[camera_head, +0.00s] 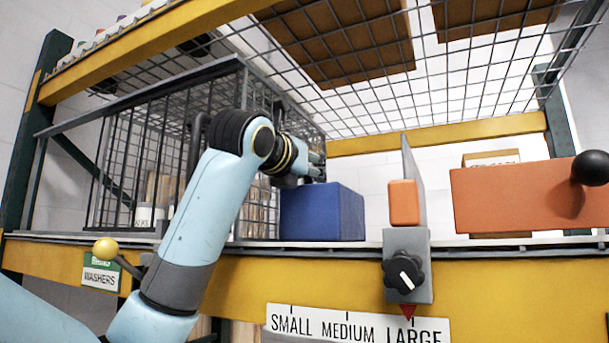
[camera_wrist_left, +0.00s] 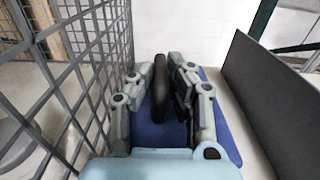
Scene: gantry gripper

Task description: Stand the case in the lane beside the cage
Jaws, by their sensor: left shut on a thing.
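The blue case (camera_head: 322,212) is in the gap between the wire cage (camera_head: 165,165) on its left and an upright grey divider (camera_head: 414,180) on its right. Its underside appears at shelf level, but whether it bears on the shelf is unclear. My left gripper (camera_head: 305,165) is at the top of the case. In the left wrist view, its fingers (camera_wrist_left: 161,88) are shut on the case's black handle (camera_wrist_left: 159,65), with the blue top (camera_wrist_left: 226,115) below. The cage mesh (camera_wrist_left: 75,60) runs close along the left there, and the divider (camera_wrist_left: 275,95) stands apart on the right. My right gripper is not in view.
A black knob (camera_head: 403,271) sits under the divider, with a red pointer at LARGE on the size scale (camera_head: 357,325). An orange panel (camera_head: 530,197) with a black ball (camera_head: 590,168) is at right. A yellow-knobbed lever (camera_head: 106,249) is at left. Wire mesh (camera_head: 440,85) hangs overhead.

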